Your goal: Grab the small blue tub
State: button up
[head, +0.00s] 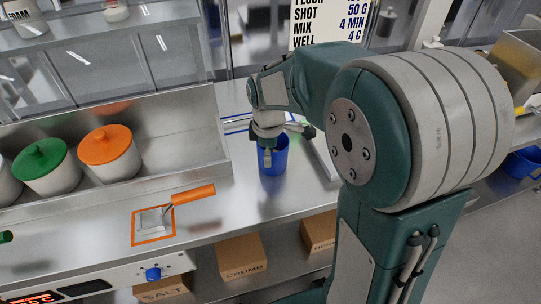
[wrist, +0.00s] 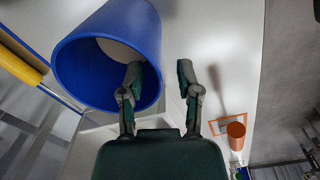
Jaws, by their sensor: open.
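The small blue tub (head: 273,158) stands upright on the steel counter, below my gripper (head: 270,136). The wrist view shows the tub (wrist: 72,78) large at the upper left, its round mouth open toward the camera and a pale surface inside. My gripper (wrist: 160,78) is open in that view. One finger overlaps the tub's mouth and the other is outside to the right, so the near wall of the rim lies between them. I cannot tell whether either finger touches the tub. In the head view my gripper partly hides the tub's top.
Canisters with green (head: 40,158) and orange (head: 104,144) lids stand in a steel tray at left. An orange-handled scraper (head: 189,196) lies on an orange-outlined square. Cardboard boxes (head: 241,257) sit on the shelf below. Another blue container (head: 524,163) is at far right.

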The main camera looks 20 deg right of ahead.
jog(key=shift+d+f, duration=0.2)
jog(key=shift+f, duration=0.75)
jog(key=shift+d, duration=0.25)
grip_shut()
jog(key=shift+a, duration=0.15)
jog(key=shift+a, duration=0.1)
jog(key=shift+w, duration=0.1)
